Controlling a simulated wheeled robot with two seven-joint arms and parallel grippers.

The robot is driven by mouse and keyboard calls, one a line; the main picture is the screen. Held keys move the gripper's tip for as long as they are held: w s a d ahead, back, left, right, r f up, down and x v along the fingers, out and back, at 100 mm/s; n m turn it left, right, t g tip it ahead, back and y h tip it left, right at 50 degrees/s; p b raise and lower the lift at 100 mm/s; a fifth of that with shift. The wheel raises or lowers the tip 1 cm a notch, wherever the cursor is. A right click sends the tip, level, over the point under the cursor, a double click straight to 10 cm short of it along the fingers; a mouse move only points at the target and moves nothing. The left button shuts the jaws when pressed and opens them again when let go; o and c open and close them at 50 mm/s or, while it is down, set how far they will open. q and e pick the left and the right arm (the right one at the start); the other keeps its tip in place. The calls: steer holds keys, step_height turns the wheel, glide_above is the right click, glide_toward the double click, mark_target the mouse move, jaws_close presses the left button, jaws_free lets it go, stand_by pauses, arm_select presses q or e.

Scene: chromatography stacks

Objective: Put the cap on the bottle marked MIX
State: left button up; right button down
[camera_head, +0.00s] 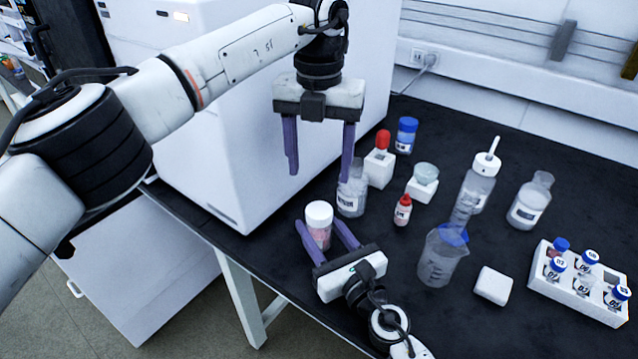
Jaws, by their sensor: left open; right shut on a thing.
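My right gripper (327,232) is shut on a small bottle with pink contents (320,238) and a white top (319,213), near the table's front edge. My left gripper (320,174) is open and empty above and behind that bottle. A clear labelled bottle (351,203) stands just behind it, its upper part partly hidden by a left finger. Another clear labelled bottle (527,208) stands at the right. I cannot read MIX on any label. A blue cap-like disc (453,235) shows at the clear beaker (437,262); I cannot tell whether it is inside or behind.
A red-topped item on a white block (379,168), a blue-capped bottle (406,135), a small red-capped bottle (402,211) and a tall-stemmed bottle (480,183) stand close by. A vial rack (578,293) and white block (493,286) are at right. A white machine (235,150) stands left.

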arm_select(q)
steer(key=shift+r, duration=0.85)
arm_select(e)
steer(key=c, duration=0.9)
jaws_free()
steer(key=v, duration=1)
steer(key=shift+s, duration=0.15)
steer(key=shift+r, duration=0.1)
